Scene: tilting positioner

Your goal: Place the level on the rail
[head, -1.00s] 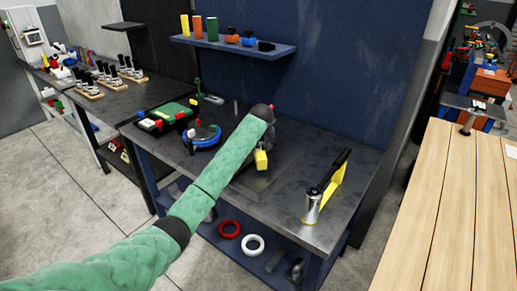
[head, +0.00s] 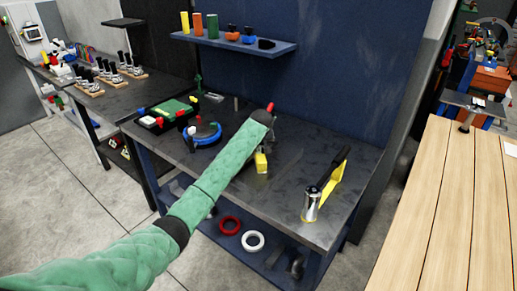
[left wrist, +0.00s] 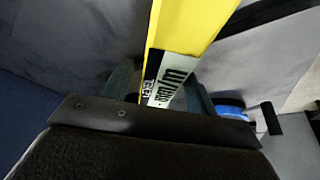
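The level (head: 261,163) shows as a small yellow block under the end of my left arm, above the dark workbench. In the left wrist view the level (left wrist: 185,40) is a long yellow bar with a printed label, running up out of the picture. My left gripper (head: 268,145) is mostly hidden behind its green-sleeved arm. In the left wrist view its fingers (left wrist: 165,95) lie on both sides of the level and appear closed on it. I cannot clearly make out the rail. My right gripper is in neither view.
A blue round device (head: 202,135) stands left of the gripper on the bench (head: 285,200). A green-topped tray (head: 170,112) is behind it. A silver cylinder (head: 311,205) and a black-and-yellow tool (head: 333,180) lie at the right. A shelf (head: 235,43) hangs above.

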